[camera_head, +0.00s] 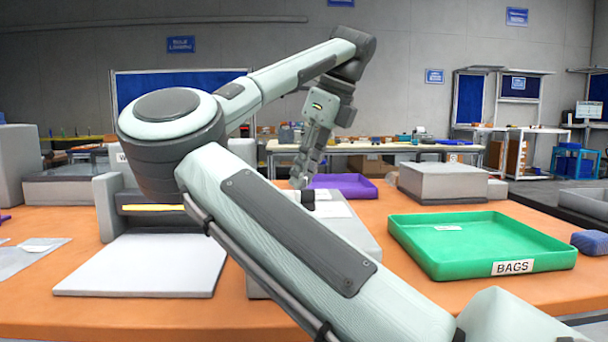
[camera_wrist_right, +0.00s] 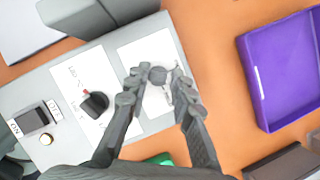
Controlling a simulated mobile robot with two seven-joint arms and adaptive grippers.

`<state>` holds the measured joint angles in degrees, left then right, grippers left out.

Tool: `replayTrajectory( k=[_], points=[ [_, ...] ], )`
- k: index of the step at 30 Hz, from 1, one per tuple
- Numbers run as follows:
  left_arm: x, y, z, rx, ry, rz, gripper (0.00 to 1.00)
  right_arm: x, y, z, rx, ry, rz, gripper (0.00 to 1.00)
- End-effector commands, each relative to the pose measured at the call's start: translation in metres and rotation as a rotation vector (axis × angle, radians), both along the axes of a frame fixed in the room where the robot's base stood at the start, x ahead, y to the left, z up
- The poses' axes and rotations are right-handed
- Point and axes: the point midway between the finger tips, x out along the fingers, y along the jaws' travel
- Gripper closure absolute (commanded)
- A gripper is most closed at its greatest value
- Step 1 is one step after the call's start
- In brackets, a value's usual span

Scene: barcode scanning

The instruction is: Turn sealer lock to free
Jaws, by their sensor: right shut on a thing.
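The sealer's control panel (camera_head: 345,240) is a grey box on the orange table, partly hidden by my right arm. In the right wrist view, the panel top (camera_wrist_right: 60,75) carries two white label plates. A round grey knob (camera_wrist_right: 158,75) sits on the right plate. My right gripper (camera_wrist_right: 158,84) has a fingertip on each side of it and is shut on it. In the head view, my right gripper (camera_head: 302,182) points down at the panel. A black knob (camera_wrist_right: 95,103) with a red mark sits on the left plate. My left gripper is not in view.
A purple tray (camera_head: 343,184) stands behind the panel. A green BAGS tray (camera_head: 480,268) stands right. A white plate (camera_head: 140,285) lies left.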

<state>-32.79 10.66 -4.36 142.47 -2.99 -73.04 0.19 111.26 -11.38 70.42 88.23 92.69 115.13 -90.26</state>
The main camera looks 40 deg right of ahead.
Motion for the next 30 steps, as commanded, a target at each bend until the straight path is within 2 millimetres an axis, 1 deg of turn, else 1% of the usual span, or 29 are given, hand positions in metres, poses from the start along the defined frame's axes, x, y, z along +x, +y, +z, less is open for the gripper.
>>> replayTrajectory(
  k=[6, 15, 21, 30],
  points=[
    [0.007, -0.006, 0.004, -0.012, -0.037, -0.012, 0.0, 0.001, -0.001, 0.001, 0.002, -0.004, 0.205, 1.0],
    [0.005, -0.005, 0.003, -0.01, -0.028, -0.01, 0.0, 0.001, -0.003, 0.001, 0.0, -0.002, 0.44, 1.0],
    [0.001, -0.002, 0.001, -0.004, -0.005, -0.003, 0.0, 0.002, -0.003, 0.001, -0.001, -0.003, 0.544, 1.0],
    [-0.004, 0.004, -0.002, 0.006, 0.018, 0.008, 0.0, 0.002, -0.003, 0.0, -0.002, -0.001, 0.613, 1.0]
  ],
)
